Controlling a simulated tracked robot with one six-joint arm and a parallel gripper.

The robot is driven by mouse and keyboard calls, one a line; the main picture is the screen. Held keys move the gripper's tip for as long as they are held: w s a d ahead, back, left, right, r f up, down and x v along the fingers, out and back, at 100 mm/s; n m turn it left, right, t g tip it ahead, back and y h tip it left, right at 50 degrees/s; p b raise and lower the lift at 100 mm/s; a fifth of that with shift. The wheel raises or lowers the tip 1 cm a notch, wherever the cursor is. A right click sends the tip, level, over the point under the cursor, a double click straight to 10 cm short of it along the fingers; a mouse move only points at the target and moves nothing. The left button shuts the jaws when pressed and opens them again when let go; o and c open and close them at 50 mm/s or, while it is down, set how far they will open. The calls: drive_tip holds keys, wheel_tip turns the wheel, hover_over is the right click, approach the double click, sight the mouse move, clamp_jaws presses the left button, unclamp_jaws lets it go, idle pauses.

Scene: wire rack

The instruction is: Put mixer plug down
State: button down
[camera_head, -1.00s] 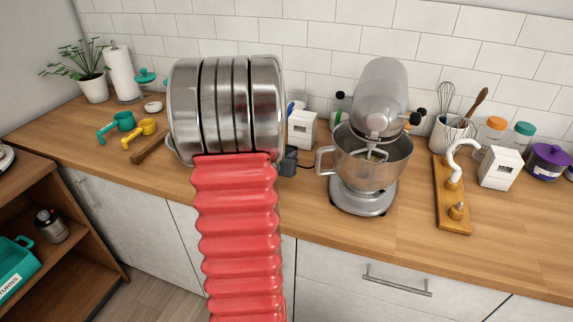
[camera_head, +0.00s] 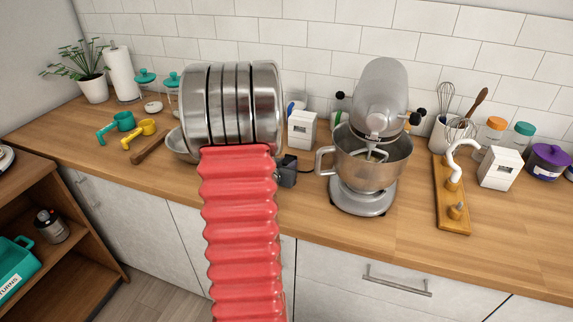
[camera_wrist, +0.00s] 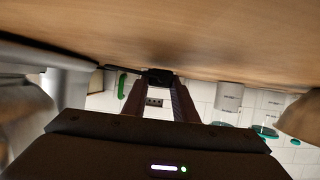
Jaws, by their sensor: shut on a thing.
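My gripper (camera_wrist: 158,84) is shut on the black mixer plug (camera_wrist: 158,76), which sits between the fingertips in the wrist view. The plug is very close to the wooden counter surface; whether it touches cannot be told. A dark cord runs from it toward the left of the wrist view. In the head view my arm hides most of the gripper; a dark block shows just right of my arm, with a cord toward the mixer. The silver stand mixer (camera_head: 372,150) stands on the counter (camera_head: 415,225) to the right, its bowl under the head.
A white box (camera_head: 302,130) stands behind, left of the mixer. A metal pan (camera_head: 178,147), a wooden handle (camera_head: 150,146) and yellow (camera_head: 138,133) and teal cups (camera_head: 118,126) lie left of my arm. A wooden board with a white hook (camera_head: 453,195) lies right of the mixer.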

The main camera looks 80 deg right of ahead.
drive_tip(key=shift+f, duration=0.45)
drive_tip(key=c, duration=1.4)
unclamp_jaws()
drive_tip(key=shift+c, duration=0.2)
drive_tip(key=shift+r, duration=0.55)
drive_tip(key=shift+v, duration=6)
drive_tip(key=shift+f, duration=0.1)
